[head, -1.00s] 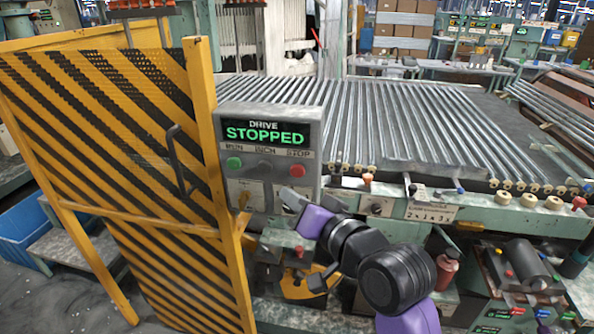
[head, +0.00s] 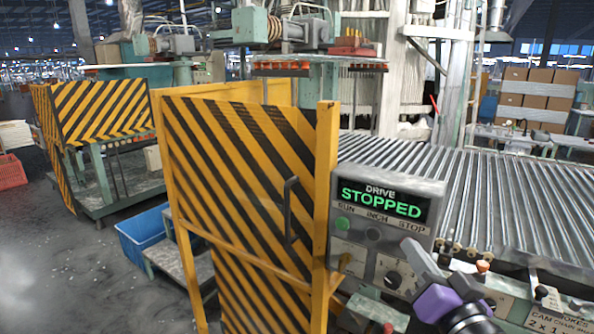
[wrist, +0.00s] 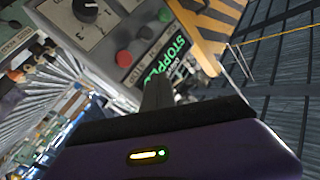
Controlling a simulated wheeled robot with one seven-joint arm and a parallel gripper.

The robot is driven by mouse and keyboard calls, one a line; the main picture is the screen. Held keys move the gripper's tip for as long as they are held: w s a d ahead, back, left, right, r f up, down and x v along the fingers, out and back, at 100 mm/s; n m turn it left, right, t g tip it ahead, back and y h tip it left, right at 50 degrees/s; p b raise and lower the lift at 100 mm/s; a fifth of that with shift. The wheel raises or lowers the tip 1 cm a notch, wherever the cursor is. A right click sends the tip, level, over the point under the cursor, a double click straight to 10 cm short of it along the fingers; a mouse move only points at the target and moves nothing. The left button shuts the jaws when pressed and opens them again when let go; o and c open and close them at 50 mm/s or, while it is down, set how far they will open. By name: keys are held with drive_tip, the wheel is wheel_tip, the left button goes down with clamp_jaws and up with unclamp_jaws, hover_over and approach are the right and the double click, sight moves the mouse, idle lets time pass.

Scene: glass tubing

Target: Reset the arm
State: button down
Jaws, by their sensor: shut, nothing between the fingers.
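My gripper (head: 410,247) is at the lower right of the head view, with its grey fingers shut and empty and a purple body behind them. It overlaps the right part of the drive control box (head: 352,174) in that view; the gap between them is hard to judge. A green button (head: 342,223) shows under the word RUN. In the wrist view my closed fingers (wrist: 157,92) point toward the box, whose red button (wrist: 124,58) and black dial (wrist: 86,9) are visible.
A yellow guard gate with black stripes (head: 237,170) stands left of the box. A roller conveyor carrying glass tubes (head: 500,180) runs behind and to the right. A blue bin (head: 140,240) sits on the floor beyond the gate. Open floor (head: 70,270) lies at the left.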

drive_tip(key=s+f+n+g, duration=0.1)
drive_tip(key=s+f, duration=0.6)
drive_tip(key=s, duration=0.6)
drive_tip(key=s+a+f+n+g+h, duration=0.1)
drive_tip(key=s+f, duration=0.5)
drive_tip(key=s, duration=0.8)
drive_tip(key=s+f+n+g, duration=0.2)
drive_tip(key=s+f, duration=0.5)
drive_tip(key=s, duration=0.7)
drive_tip(key=shift+a+f+n+h, duration=0.15)
drive_tip(key=shift+f+n+h, duration=0.15)
drive_tip(key=shift+n, duration=0.1)
